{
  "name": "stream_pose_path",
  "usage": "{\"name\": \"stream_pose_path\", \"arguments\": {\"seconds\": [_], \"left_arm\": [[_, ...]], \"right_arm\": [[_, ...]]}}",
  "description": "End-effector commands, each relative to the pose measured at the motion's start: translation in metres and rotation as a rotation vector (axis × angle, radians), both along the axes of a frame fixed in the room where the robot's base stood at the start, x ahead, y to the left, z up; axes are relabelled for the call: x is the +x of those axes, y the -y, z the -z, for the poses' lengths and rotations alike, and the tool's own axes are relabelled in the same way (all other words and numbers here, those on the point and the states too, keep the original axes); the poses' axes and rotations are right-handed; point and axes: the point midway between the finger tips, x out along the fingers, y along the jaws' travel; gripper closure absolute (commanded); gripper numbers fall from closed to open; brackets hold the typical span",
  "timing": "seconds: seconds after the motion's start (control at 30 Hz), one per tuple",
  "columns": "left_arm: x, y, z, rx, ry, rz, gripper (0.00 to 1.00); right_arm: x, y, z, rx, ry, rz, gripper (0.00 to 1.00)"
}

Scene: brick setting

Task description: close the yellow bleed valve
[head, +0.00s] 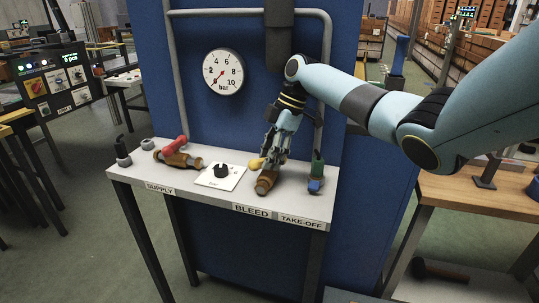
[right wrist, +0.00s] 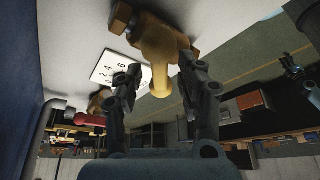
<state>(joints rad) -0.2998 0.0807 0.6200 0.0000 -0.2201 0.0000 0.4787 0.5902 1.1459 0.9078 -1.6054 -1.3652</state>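The yellow bleed valve (head: 255,163) is on the grey bench behind the BLEED label, with its brass body (head: 266,182) lying below my gripper. Its yellow lever sticks out to the left there, partly covered by my gripper. My right gripper (head: 270,153) reaches down over the valve from above. In the right wrist view the lever (right wrist: 160,80) stands between the two fingers (right wrist: 160,85), with a gap on each side. The fingers are open and straddle the lever.
A red-handled supply valve (head: 175,146) sits at the left. A take-off fitting with green and blue parts (head: 316,175) stands close on the right. A gauge (head: 223,72) hangs on the blue panel (head: 190,95).

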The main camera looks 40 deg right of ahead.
Motion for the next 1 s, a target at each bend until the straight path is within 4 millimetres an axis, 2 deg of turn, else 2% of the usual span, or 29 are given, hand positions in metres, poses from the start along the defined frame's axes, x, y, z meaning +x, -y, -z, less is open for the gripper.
{"name": "stream_pose_path", "arguments": {"seconds": [0.17,0.4,0.47,0.77,1.0], "left_arm": [[-0.001,0.0,0.0,0.0,-0.001,0.0,0.6],[-0.001,0.001,0.0,-0.001,-0.001,0.0,0.6],[-0.001,0.001,0.0,-0.001,-0.001,0.0,0.6],[-0.001,0.001,-0.003,-0.001,-0.001,0.0,0.6],[0.0,0.001,-0.022,-0.001,0.001,-0.001,0.6]], "right_arm": [[0.0,0.0,0.0,0.0,0.0,0.0,0.63],[0.0,0.0,0.0,0.0,0.0,0.0,0.94],[0.0,0.0,0.0,0.0,0.0,0.0,1.0],[0.0,0.0,-0.001,0.0,0.0,0.014,1.0],[-0.001,-0.001,-0.004,0.001,-0.001,0.11,1.0]]}}
